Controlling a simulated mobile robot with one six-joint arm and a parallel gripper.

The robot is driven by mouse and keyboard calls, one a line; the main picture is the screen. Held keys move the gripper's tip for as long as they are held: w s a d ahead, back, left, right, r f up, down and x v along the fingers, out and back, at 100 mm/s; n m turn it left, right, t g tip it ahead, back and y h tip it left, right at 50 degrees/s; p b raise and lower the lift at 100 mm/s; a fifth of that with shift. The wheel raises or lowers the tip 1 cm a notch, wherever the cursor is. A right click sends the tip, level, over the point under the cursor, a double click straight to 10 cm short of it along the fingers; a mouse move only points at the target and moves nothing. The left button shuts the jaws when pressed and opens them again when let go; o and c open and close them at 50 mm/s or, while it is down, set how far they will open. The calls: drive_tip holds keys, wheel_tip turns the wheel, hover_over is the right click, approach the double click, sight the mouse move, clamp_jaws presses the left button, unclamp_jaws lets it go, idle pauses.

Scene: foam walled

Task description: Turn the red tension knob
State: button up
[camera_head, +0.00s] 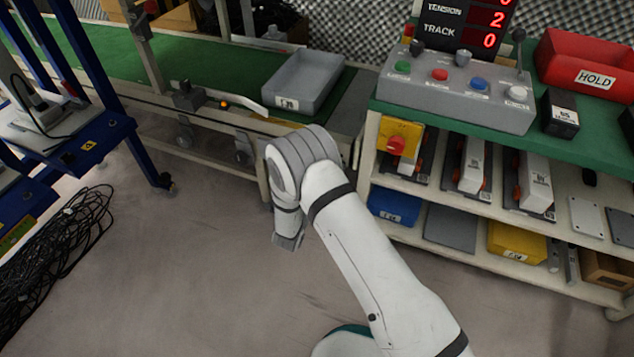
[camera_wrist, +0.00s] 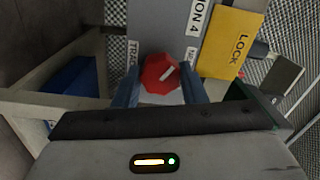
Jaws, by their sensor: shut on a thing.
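In the wrist view, a red, many-sided knob (camera_wrist: 158,70) with a pale pointer mark sits on a grey panel (camera_wrist: 167,28). The panel carries partly cut-off lettering, including "ION 4" and "TRA". My gripper (camera_wrist: 161,84) has one blue-grey finger on each side of the knob and is shut on it. In the head view, my arm bends down near the middle, and the knob and fingertips cannot be made out there. A display (camera_head: 467,22) at the top reads TENSION 2 and TRACK 0.
A yellow LOCK label (camera_wrist: 232,42) is right of the knob. A button box (camera_head: 456,92) and a red HOLD bin (camera_head: 590,62) stand on the green bench. Black cables (camera_head: 62,245) lie on the floor at left.

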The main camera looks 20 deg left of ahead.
drive_tip(key=m+b, duration=0.1)
drive_tip(key=m, duration=1.2)
idle(0.4)
drive_tip(key=o, duration=1)
drive_tip(key=shift+s, duration=0.1)
drive_tip(key=s+p, duration=0.1)
drive_tip(key=s, duration=0.4)
drive_tip(key=s+p, duration=0.1)
drive_tip(key=s, duration=0.1)
drive_tip(key=shift+s+a+p, duration=0.3)
drive_tip(key=shift+a+p, duration=0.05)
drive_tip(key=shift+a, duration=0.05)
